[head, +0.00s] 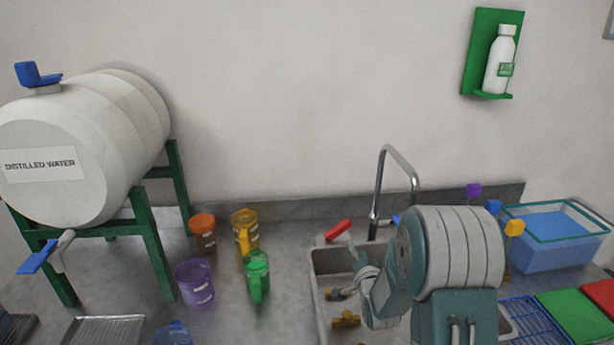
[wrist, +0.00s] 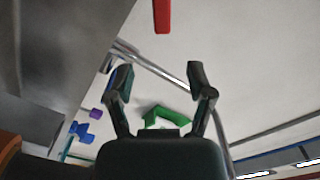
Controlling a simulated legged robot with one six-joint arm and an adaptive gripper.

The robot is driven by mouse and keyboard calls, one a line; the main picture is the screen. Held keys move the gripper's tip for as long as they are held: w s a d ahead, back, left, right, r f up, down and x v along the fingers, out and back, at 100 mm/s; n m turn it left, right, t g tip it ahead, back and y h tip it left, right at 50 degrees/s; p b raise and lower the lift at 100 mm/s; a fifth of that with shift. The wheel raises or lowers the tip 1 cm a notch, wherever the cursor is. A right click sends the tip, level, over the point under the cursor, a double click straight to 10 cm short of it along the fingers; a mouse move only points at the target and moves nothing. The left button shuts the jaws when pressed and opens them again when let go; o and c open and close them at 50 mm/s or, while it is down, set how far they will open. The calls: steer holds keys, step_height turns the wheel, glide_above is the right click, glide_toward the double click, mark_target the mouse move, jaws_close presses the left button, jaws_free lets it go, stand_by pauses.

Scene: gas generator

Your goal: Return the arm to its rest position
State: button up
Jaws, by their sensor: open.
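My arm (head: 450,255), teal and grey, is bent over the sink at the lower right of the head view. Its links hide part of the sink, and I cannot clearly make out the fingers there. In the wrist view my gripper (wrist: 161,85) is open, with its two dark fingers apart and nothing between the tips. Beyond the fingers are a pale wall, a metal tube and a green object (wrist: 168,116). A red bar (wrist: 162,15) shows at the top of the wrist view, apart from the fingers.
The metal sink (head: 318,290) has a tall faucet (head: 380,185) and a red handle (head: 338,230) nearby. Several coloured cups, including a purple one (head: 195,283), stand left of it. A distilled water tank (head: 85,140) is far left. A blue bin (head: 550,240) is right.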

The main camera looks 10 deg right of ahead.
steer(key=s+a+r+n+g, duration=0.3)
steer(key=s+r+n+g, duration=0.25)
steer(key=s+r, duration=0.65)
steer(key=s+a+r+n+g, duration=0.1)
steer(key=s+n+g, duration=0.1)
steer(key=s, duration=1)
steer(key=s+a+r+n+g, duration=0.1)
steer(key=s+g, duration=0.3)
steer(key=s, duration=0.8)
steer(key=shift+a+n+g, duration=0.35)
steer(key=shift+a+n, duration=0.2)
steer(key=shift+n, duration=0.2)
